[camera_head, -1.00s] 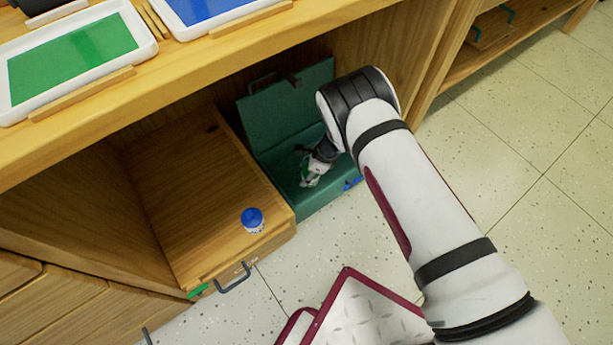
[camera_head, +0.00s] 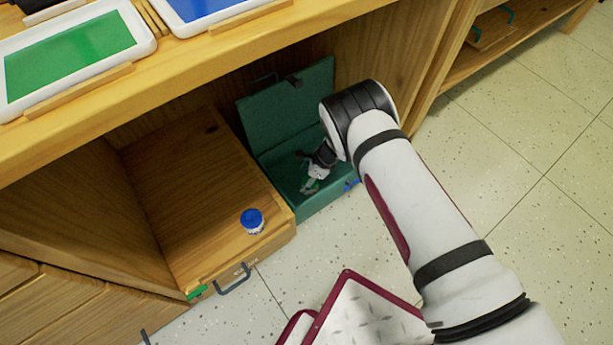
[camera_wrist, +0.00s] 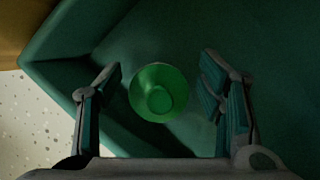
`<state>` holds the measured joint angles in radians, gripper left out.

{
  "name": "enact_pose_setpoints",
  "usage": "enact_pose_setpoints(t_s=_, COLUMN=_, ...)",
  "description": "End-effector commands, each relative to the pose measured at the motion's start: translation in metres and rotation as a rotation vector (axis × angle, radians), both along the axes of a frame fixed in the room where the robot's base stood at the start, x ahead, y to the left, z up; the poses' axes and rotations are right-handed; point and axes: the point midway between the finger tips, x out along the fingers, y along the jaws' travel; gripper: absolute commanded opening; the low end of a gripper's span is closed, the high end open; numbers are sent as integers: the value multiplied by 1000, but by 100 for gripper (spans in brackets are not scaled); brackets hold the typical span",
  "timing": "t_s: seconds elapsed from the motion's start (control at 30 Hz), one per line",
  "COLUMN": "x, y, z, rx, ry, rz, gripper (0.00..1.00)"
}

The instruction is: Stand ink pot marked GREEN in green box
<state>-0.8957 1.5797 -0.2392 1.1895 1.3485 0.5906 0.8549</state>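The green box (camera_head: 305,207) stands open on the floor of the cubby, its lid (camera_head: 288,108) tipped back. A round green-topped pot (camera_wrist: 158,92) is inside the box; it looks upright, seen from above in the wrist view. No GREEN marking is readable. My gripper (camera_head: 311,187) reaches down into the box. In the wrist view its two fingers (camera_wrist: 162,100) are spread on either side of the pot, with a visible gap on each side. In the head view the gripper mostly hides the pot.
A blue-lidded pot (camera_head: 252,221) stands on the wooden drawer box (camera_head: 190,165) left of the green box. Green (camera_head: 75,55) and blue (camera_head: 205,8) trays lie on the shelf above. A blue tag (camera_head: 352,184) is at the box's front. Speckled floor lies open at right.

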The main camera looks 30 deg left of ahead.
Motion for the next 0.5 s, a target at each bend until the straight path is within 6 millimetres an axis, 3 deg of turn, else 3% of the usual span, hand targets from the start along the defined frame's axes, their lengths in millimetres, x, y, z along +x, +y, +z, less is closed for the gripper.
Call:
enact_pose_setpoints(t_s=0.33, x=0, y=0, z=2, rx=0, ry=0, rz=0, gripper=69)
enact_pose_setpoints(t_s=0.5, x=2, y=-2, z=20, rx=1, ry=0, rz=-1, gripper=69)
